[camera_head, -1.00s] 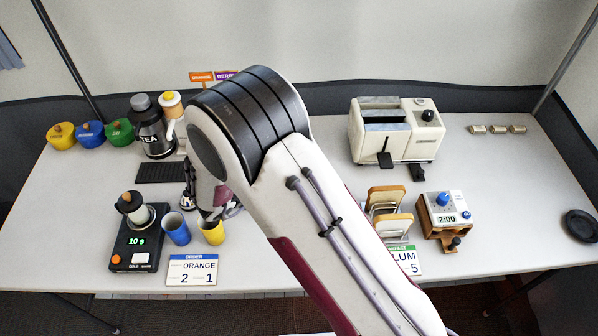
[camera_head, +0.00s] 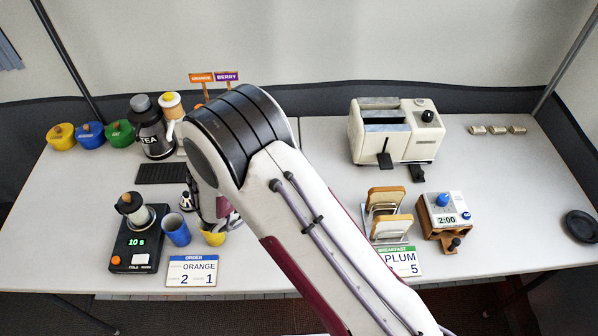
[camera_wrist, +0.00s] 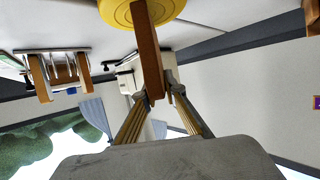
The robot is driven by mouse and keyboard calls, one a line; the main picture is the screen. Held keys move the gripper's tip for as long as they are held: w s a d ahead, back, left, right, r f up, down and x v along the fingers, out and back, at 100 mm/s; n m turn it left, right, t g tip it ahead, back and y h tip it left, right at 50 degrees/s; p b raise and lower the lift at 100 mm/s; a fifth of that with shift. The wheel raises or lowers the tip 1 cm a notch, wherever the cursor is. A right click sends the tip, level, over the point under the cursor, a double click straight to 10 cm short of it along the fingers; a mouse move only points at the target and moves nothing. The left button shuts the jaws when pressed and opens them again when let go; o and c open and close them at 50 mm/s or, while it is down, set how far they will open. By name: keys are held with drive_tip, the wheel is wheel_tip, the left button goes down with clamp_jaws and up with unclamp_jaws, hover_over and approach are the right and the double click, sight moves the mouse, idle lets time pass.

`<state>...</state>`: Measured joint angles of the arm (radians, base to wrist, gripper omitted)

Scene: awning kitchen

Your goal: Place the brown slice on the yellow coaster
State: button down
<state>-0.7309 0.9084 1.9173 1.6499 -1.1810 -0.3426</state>
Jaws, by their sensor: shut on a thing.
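In the wrist view, my gripper (camera_wrist: 162,92) is shut on a narrow brown slice (camera_wrist: 149,55), seen edge-on between its fingertips. The round, ridged yellow coaster (camera_wrist: 118,13) is at the top edge, partly out of frame. The slice's far end overlaps the coaster in the picture; I cannot tell whether they touch.
The blue cup (camera_head: 176,231) and black scale (camera_head: 138,240) stand left of the gripper. The order card (camera_head: 192,271) lies in front. A rack with bread slices (camera_head: 386,197), a timer (camera_head: 444,215) and the toaster (camera_head: 394,130) are to the right. The table's far right is mostly clear.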

drive_tip(key=shift+f, duration=0.4)
drive_tip(key=c, duration=2.1)
unclamp_jaws()
drive_tip(key=shift+r, duration=0.2)
drive_tip(key=shift+s+a+r, duration=0.25)
drive_tip(key=shift+s+a, duration=0.1)
drive_tip(key=shift+a, duration=0.05)
drive_tip(key=v, duration=1)
drive_tip(key=shift+s+a, duration=0.3)
drive_tip(key=shift+r, duration=0.1)
